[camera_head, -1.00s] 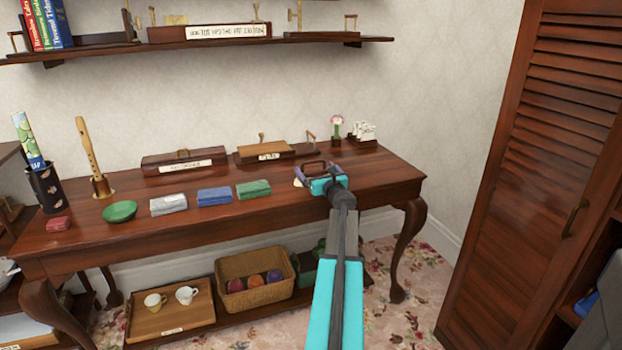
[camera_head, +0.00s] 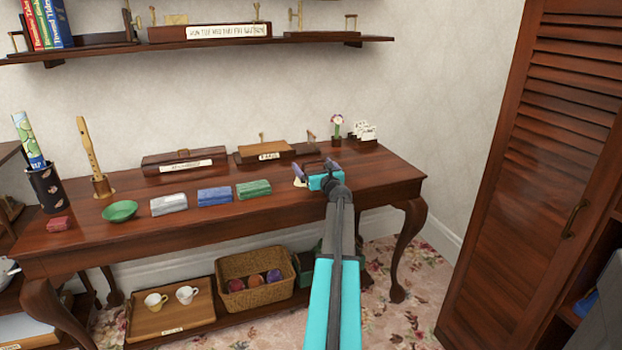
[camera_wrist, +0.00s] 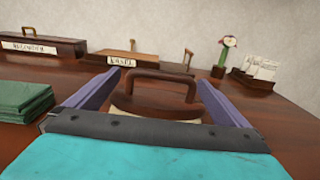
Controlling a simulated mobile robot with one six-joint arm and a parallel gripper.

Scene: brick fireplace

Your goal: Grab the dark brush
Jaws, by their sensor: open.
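A dark brown brush-like thing with an arched handle and a pale cream lower edge lies on the table; in the wrist view this dark brush (camera_wrist: 158,104) sits between my fingers. In the head view only a pale bit of it (camera_head: 299,182) shows clearly beside my gripper (camera_head: 316,169), which hides most of the rest. My gripper also shows in the wrist view (camera_wrist: 157,82), open, with one purple finger on each side of the brush. I cannot tell whether either finger touches it. The near part of the brush is hidden by the gripper's body.
A green block (camera_head: 253,189) lies left of my gripper on the wooden table (camera_head: 240,225). The table's right end is clear.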

